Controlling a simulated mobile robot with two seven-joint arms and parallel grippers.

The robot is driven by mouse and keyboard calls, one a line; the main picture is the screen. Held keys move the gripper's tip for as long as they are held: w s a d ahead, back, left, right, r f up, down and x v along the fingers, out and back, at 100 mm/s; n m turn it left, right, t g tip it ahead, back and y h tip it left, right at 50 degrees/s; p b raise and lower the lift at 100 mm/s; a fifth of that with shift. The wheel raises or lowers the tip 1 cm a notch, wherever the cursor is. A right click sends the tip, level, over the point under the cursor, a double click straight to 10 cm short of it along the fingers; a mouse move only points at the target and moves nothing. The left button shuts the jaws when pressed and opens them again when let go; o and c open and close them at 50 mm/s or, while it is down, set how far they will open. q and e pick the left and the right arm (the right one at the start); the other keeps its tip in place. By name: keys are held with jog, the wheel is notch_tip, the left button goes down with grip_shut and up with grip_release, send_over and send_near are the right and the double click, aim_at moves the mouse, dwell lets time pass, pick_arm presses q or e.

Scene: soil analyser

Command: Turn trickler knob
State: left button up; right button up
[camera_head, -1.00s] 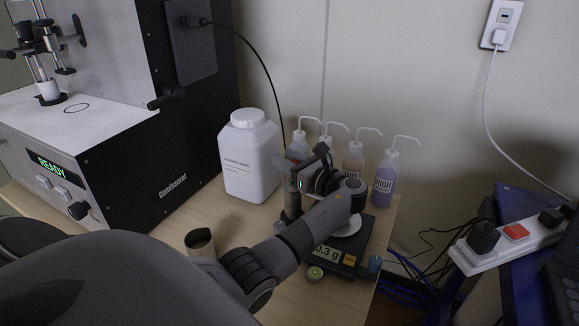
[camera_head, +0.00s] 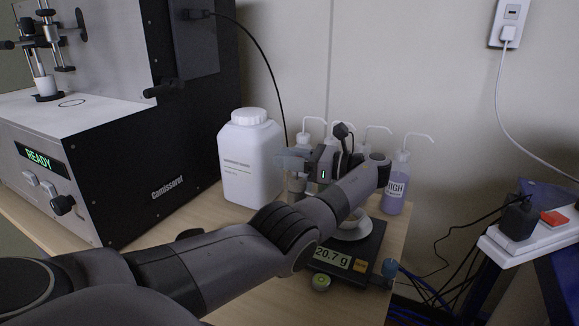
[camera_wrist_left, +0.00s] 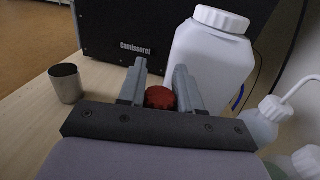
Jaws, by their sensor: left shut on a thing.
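The red knob (camera_wrist_left: 160,97), which looks like the trickler knob, sits between the two grey fingers of my left gripper (camera_wrist_left: 160,85) in the left wrist view. The fingers are shut on it. In the head view my left gripper (camera_head: 293,160) reaches over the back of the bench from the left, and the knob and most of the trickler body are hidden there. A black scale (camera_head: 372,250) stands below my arm, with a white dish (camera_head: 352,230) on it. Its display (camera_head: 332,257) reads 20.7 g. My right gripper is not in view.
A large white jug (camera_head: 250,165) stands left of the gripper. Several wash bottles (camera_head: 396,185) stand behind it. The analyser (camera_head: 150,190) reads READY at the left. A small cup (camera_wrist_left: 66,84) shows in the wrist view. A power strip (camera_head: 540,240) is at the right.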

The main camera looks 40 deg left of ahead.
pick_arm(q)
jog(key=shift+f, duration=0.1)
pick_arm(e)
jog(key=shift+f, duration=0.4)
pick_arm(q)
jog(key=o, duration=1)
notch_tip(320, 180, up, 20)
jog(key=p, duration=0.4)
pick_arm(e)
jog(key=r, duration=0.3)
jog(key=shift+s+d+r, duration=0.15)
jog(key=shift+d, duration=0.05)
